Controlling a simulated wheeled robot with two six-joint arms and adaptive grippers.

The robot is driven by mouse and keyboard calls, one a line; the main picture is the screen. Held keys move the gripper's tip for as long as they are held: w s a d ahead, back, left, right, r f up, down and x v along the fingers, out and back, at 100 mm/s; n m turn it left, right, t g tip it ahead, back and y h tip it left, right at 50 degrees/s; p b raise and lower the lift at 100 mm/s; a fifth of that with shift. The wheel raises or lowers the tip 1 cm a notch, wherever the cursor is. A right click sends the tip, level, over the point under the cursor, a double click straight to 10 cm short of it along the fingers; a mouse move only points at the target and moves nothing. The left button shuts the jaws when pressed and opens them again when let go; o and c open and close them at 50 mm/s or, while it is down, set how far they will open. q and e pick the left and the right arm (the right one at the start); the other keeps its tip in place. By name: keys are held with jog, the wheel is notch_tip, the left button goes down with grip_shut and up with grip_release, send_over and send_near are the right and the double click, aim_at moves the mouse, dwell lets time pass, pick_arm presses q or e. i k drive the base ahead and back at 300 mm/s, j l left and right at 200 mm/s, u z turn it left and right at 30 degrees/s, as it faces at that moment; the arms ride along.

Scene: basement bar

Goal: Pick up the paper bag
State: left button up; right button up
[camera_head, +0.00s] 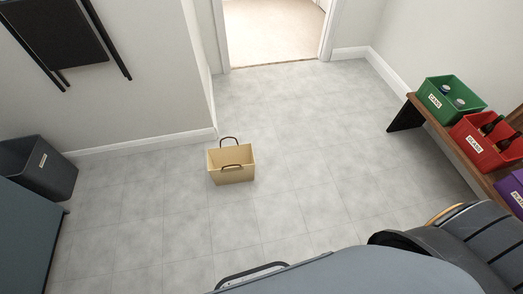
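The paper bag (231,174) is tan and open at the top, with two dark handles. It stands upright on the grey tiled floor, near the wall corner, a little left of the middle of the head view. Nothing touches it. Neither of my grippers shows in this view.
A wooden bench (436,127) along the right wall bears a green bin (437,106), a red bin (470,149) and a purple bin (511,187). A dark bin (50,172) stands at the left. A doorway (272,30) opens at the back. The floor (300,150) around the bag is clear.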

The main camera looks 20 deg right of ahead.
aim_at(234, 165)
jog(key=i+j+z, duration=0.2)
jog(key=i+j, duration=0.85)
